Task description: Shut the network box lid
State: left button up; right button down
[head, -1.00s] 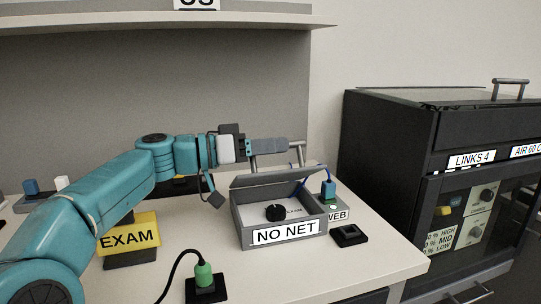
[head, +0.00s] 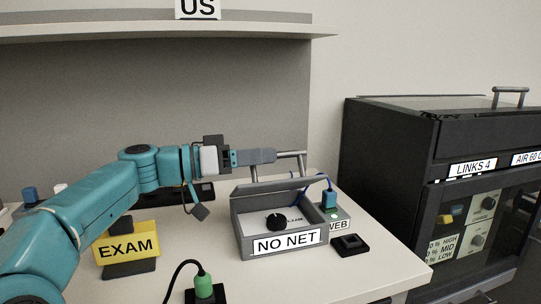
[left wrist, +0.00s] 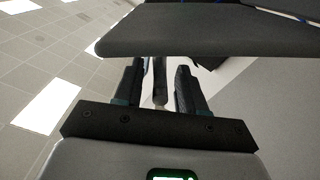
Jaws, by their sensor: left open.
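The grey network box (head: 236,230), labelled NO NET, stands on the table with its top open. A black round knob (head: 276,222) shows inside. Its lid (head: 270,187) is raised at the back, with a metal bar handle (head: 292,154) on two posts. My left gripper (head: 268,156) is at the left part of this handle; its fingers overlap the bar in the head view. In the left wrist view the open fingers (left wrist: 160,85) have a grey bar between them, and the dark lid panel (left wrist: 205,32) spans the top. I cannot tell whether they touch the bar. My right gripper is out of view.
A blue plug in the WEB block (head: 330,200) stands right of the box, with a black pad (head: 350,245) in front. A dark cabinet (head: 390,170) stands at the right.

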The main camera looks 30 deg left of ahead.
pick_arm(q)
jog(key=v, duration=0.4)
jog(key=shift+s+a, duration=0.25)
jog(key=shift+s, duration=0.05)
